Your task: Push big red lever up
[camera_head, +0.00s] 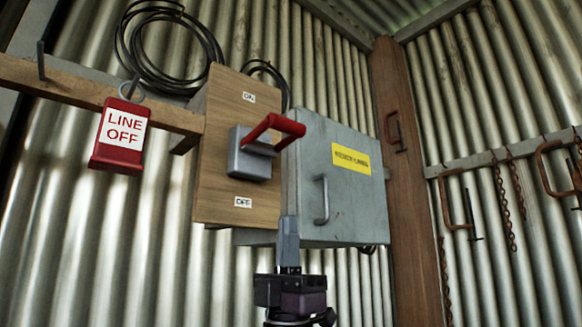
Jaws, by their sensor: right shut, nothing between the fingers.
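The big red lever (278,129) is a U-shaped red handle on a grey switch box (250,156). The switch is mounted on a wooden board (215,185) with an ON label (249,97) above and an OFF label (243,202) below. The handle sticks out toward the right and tilts slightly upward, between the two labels. My right gripper (288,232) points up from the bottom centre, its fingers shut and empty. Its fingertips appear below the red handle in the picture; whether they touch it I cannot tell. My left gripper is out of view.
A grey metal cabinet (365,208) with a handle and yellow label is right of the board. A red LINE OFF tag (116,160) hangs from a wooden rail (60,88) at left. Black cable coils (124,50) hang above. Clamps and chains hang at right.

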